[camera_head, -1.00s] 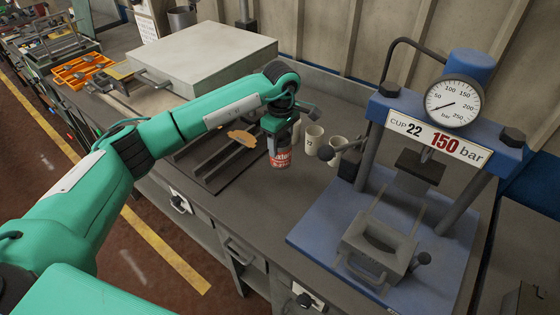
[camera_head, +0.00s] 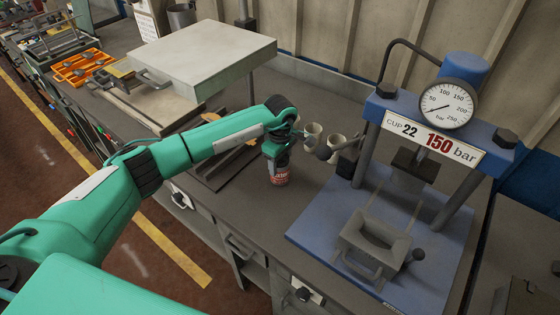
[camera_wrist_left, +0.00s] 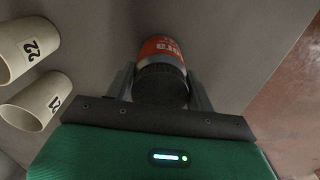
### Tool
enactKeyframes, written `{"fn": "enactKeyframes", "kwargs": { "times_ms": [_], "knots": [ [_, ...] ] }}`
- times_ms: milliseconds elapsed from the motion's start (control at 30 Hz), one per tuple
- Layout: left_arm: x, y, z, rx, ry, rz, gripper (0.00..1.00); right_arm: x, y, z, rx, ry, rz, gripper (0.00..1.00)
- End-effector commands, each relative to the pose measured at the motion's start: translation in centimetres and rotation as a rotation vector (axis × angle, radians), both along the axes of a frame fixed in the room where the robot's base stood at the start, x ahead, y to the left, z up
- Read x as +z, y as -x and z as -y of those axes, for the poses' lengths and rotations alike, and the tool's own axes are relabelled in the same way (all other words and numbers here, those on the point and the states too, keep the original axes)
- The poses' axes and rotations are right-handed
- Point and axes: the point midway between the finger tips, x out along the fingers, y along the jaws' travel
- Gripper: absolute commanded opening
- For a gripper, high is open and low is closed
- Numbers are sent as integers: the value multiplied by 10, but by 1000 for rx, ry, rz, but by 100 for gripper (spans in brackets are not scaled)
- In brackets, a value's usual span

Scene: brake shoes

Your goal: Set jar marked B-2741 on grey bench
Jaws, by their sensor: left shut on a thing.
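The jar (camera_head: 280,176) has a red label and a dark ribbed lid; its marking is too small or cut off to read. It also shows in the left wrist view (camera_wrist_left: 162,70). My left gripper (camera_head: 277,158) is shut on the jar near its lid, with one finger on each side. The jar is upright at the surface of the grey bench (camera_head: 240,207); I cannot tell whether its base touches. My right gripper is not in view.
A blue press (camera_head: 400,215) with a gauge fills the right. A large pale slab (camera_head: 205,60) lies behind the arm. The bench front is clear.

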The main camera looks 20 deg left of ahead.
Motion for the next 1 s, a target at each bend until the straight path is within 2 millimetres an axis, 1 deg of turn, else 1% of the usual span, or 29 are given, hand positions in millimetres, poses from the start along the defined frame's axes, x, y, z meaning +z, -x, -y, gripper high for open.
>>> {"fn": "enactKeyframes", "kwargs": {
  "times_ms": [67, 100, 167, 200, 433, 567, 600, 667, 767, 900, 1000],
  "knots": [
    [-3, 0, 0, 0, 0, 1, 22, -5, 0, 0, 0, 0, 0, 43],
    [-2, 0, 0, 0, 0, 0, 62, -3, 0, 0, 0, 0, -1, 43],
    [-2, 0, 0, 0, 0, 0, 74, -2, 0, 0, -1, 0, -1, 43],
    [-2, 0, 0, 0, 0, 0, 76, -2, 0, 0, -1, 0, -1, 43],
    [-2, 0, 0, 0, 0, 0, 76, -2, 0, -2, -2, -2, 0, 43],
    [3, 0, 0, 0, 0, 0, 76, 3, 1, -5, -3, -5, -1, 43],
    [5, -1, 0, 0, 0, 2, 76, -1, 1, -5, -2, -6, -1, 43],
    [13, -2, 0, -1, 0, 5, 76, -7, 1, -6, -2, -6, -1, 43],
    [33, -2, -1, 0, -1, 7, 76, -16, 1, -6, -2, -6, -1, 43],
    [65, -1, 0, -1, 0, 6, 76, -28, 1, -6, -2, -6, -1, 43],
    [85, -1, 0, -1, 0, 5, 76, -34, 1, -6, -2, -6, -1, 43]
  ]
}}
